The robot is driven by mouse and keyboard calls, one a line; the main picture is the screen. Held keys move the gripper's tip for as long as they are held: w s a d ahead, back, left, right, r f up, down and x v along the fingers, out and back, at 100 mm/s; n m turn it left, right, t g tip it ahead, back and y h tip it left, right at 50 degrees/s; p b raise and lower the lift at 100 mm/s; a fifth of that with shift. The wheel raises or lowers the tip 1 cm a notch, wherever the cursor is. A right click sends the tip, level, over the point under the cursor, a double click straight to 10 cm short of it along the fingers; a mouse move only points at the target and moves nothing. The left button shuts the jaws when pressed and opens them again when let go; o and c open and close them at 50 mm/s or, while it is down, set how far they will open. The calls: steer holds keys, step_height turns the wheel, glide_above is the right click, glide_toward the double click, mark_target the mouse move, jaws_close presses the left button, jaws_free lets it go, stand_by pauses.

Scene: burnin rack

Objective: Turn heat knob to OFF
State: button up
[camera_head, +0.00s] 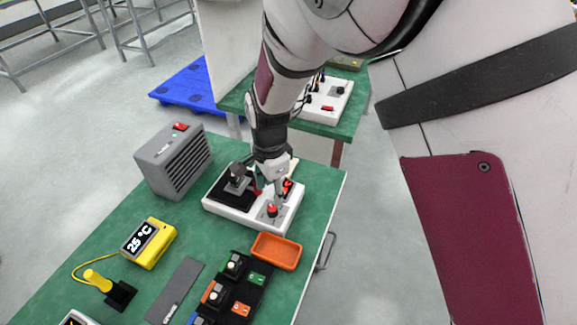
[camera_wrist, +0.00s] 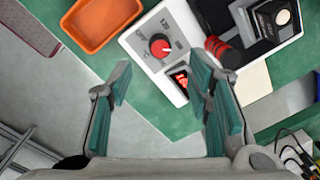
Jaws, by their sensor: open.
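The heat knob is a round red knob (camera_wrist: 160,47) on a grey-white panel of a white test unit (camera_head: 240,212). In the head view the knob (camera_head: 272,210) stands near the unit's front right corner. Small markings surround it, and a pale mark shows on its face; I cannot read its setting for certain. A lit red switch (camera_wrist: 181,81) sits beside it on the same unit. My gripper (camera_wrist: 161,68) is open and empty, its teal-padded fingers spread wide. In the head view my gripper (camera_head: 269,188) hangs above the unit, close to the knob.
An orange tray (camera_head: 276,251) lies just in front of the unit. A dark socket with a red-handled lever (camera_wrist: 225,50) rises beside the knob. A grey heater box (camera_head: 172,160), a yellow temperature display (camera_head: 148,243) and a black slotted rack (camera_head: 236,284) share the green table.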

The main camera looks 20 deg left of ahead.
mark_target(272, 208)
step_height(272, 208, down, 8)
steer(key=shift+w+a+f, duration=0.1)
steer(key=shift+w+a, duration=0.05)
stand_by(0.3)
jaws_close()
